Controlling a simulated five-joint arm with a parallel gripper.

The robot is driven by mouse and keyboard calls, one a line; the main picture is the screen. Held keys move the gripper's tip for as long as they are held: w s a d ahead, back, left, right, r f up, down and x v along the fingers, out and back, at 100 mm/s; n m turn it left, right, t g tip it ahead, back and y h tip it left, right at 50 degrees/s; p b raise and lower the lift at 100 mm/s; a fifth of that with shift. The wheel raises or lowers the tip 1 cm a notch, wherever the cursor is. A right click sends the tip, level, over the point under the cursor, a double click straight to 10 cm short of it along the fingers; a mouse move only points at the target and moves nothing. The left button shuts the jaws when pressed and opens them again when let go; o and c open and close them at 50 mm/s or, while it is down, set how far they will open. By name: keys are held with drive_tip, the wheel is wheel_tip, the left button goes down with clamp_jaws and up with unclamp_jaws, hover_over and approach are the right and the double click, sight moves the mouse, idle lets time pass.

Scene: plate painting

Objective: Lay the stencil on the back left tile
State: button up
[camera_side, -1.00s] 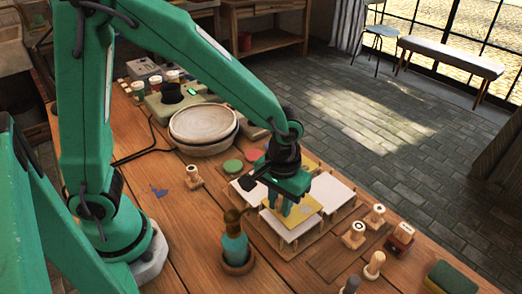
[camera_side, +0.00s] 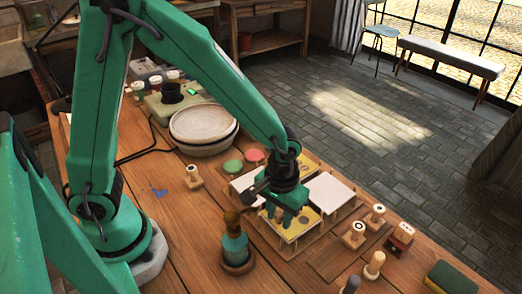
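The yellow stencil (camera_side: 303,226), with dark cut-out marks, is low over the nearest white tile of the wooden rack and covers most of it. I cannot tell whether it rests on the tile. My gripper (camera_side: 284,217) is down at the stencil's left part and appears shut on it; the fingertips are partly hidden. Another white tile (camera_side: 330,192) lies bare at the right, and one at the left (camera_side: 245,181) is partly behind my gripper. A second yellow piece with dark marks (camera_side: 308,167) lies at the back of the rack, partly hidden.
A teal bottle (camera_side: 235,246) stands close left of the rack. Wooden stamps (camera_side: 354,234) stand to its right, near a dark red block (camera_side: 400,238). Green (camera_side: 233,166) and red (camera_side: 255,156) round pads and a stone bowl (camera_side: 203,124) are behind.

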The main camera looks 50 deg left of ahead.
drive_tip(key=shift+o, duration=1.1)
drive_tip(key=shift+r, duration=0.15)
wheel_tip(320, 180, up, 12)
idle(0.4)
drive_tip(key=s+a+r+m+t, duration=0.1)
drive_tip(key=s+a+r+t, duration=0.1)
drive_tip(key=s+a+r, duration=0.2)
drive_tip(key=s+a+r+m+t, duration=0.1)
drive_tip(key=s+a+r+t, duration=0.2)
drive_tip(key=a, duration=0.8)
drive_tip(key=shift+s+r+m+t, duration=0.3)
drive_tip(key=shift+s+r, duration=0.2)
drive_tip(key=shift+s, duration=0.55)
